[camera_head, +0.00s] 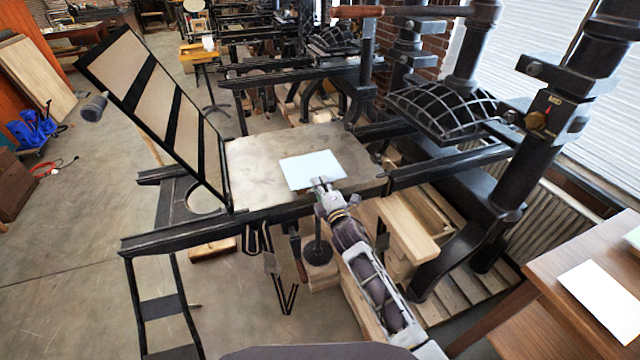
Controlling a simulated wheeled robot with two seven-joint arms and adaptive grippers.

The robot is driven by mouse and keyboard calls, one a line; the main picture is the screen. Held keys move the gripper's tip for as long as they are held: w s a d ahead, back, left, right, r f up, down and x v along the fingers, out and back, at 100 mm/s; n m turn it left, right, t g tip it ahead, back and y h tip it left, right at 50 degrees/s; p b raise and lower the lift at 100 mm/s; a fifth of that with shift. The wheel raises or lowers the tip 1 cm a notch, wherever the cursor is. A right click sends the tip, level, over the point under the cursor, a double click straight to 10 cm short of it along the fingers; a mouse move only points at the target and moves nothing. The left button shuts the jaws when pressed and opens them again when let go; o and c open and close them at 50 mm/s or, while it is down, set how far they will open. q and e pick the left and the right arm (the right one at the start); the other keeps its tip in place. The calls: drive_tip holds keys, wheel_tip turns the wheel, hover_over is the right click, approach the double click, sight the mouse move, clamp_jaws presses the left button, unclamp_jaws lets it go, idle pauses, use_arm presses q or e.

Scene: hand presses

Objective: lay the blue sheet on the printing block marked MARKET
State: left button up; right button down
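The pale blue sheet (312,168) shows over the flat grey bed (255,160) of the nearest press, lying level. I cannot tell whether it rests on something or is held just above. No block marked MARKET can be read; anything beneath the sheet is hidden. My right gripper (322,183) reaches in from the lower right, with its fingertips at the sheet's near edge. The fingers are too small to tell whether they are shut on the sheet or apart. My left gripper is not in view.
The press's hinged frame (155,105) stands tilted open at the left of the bed. A black ribbed press head (440,108) and thick column stand to the right. A wooden table (545,265) at the right edge carries a pale sheet (603,300).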

use_arm(q)
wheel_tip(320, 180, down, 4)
drive_tip(key=b, duration=0.3)
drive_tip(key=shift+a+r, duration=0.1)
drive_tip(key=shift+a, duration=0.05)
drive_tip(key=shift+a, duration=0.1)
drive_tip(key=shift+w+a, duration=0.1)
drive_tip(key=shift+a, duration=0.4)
